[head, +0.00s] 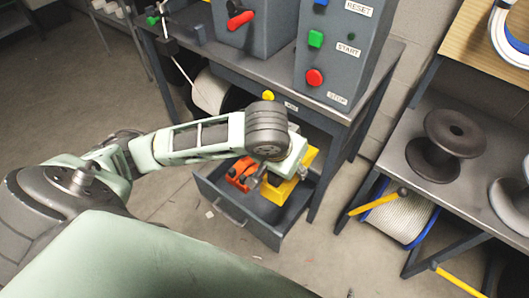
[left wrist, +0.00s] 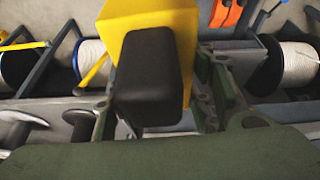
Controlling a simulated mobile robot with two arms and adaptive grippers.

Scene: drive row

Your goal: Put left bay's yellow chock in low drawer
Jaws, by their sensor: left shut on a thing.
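The yellow chock (head: 288,186) is held at the end of my left arm, over the open low drawer (head: 213,200) under the control bench. My left gripper (head: 264,178) is shut on it. In the left wrist view the chock (left wrist: 180,18) shows its yellow body and a dark block between the fingers. Whether it touches the drawer floor is hidden by the gripper. An orange thing (head: 240,172) lies in the drawer to the left of the chock; it also shows in the left wrist view (left wrist: 226,13). My right gripper is not in view.
The bench (head: 376,62) carries a control box (head: 340,50) with green START and red STOP buttons. A cable reel (head: 402,215) and yellow bars (head: 372,204) sit below. Floor in front of the drawer is mostly clear.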

